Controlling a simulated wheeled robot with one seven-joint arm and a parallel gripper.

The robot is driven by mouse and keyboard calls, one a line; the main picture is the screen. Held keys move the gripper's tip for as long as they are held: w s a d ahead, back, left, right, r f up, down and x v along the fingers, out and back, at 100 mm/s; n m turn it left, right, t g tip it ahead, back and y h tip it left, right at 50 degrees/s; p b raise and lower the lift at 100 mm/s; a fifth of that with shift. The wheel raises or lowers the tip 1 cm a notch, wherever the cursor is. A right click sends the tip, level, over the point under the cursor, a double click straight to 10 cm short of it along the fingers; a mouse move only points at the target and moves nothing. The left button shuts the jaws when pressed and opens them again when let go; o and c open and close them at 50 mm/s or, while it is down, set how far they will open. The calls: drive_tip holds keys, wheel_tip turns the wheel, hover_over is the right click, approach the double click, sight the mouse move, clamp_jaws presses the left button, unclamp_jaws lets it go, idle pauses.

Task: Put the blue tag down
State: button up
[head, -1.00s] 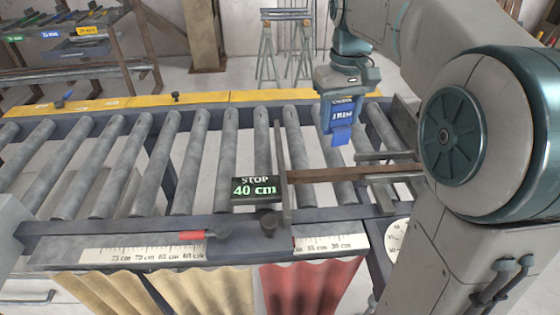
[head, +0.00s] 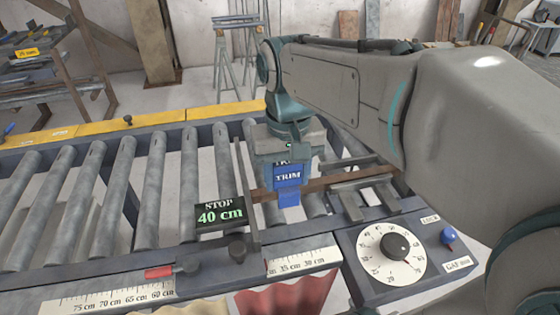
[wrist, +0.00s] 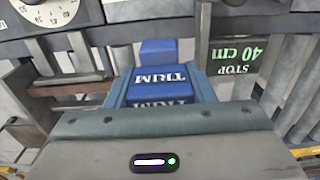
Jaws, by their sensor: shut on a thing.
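The blue tag (head: 289,178), lettered TRIM, hangs from my gripper (head: 286,158) over the roller conveyor. In the wrist view the tag (wrist: 157,78) sits in front of my gripper (wrist: 158,98), which is shut on it. In the head view the tag overlaps the brown bar (head: 330,184) lying across the rollers; I cannot tell whether they touch. The tag's upper part is partly hidden by the gripper.
A STOP 40 cm display (head: 220,213) stands left of the tag beside an upright stop plate (head: 246,190). A dial (head: 392,254) and a blue-knobbed lever (head: 448,237) are at the right. Rollers (head: 110,188) to the left are bare.

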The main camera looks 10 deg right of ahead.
drive_tip(key=w+d+f, duration=0.1)
drive_tip(key=w+f, duration=0.1)
drive_tip(key=w, duration=0.1)
drive_tip(key=w+d+f+p, duration=0.1)
drive_tip(key=w+f, duration=0.1)
drive_tip(key=w, duration=0.1)
drive_tip(key=w+d+f, duration=0.1)
drive_tip(key=w+f, duration=0.1)
drive_tip(key=w, duration=0.1)
drive_tip(key=shift+w+d, duration=0.35)
wheel_tip(320, 180, down, 4)
drive_tip(key=shift+f+p, duration=0.1)
drive_tip(key=shift+p, duration=0.35)
drive_tip(key=shift+f, duration=0.1)
drive_tip(key=shift+f+b, duration=0.5)
drive_tip(key=o, duration=1)
drive_tip(key=shift+c, duration=0.2)
drive_tip(key=shift+r, duration=0.1)
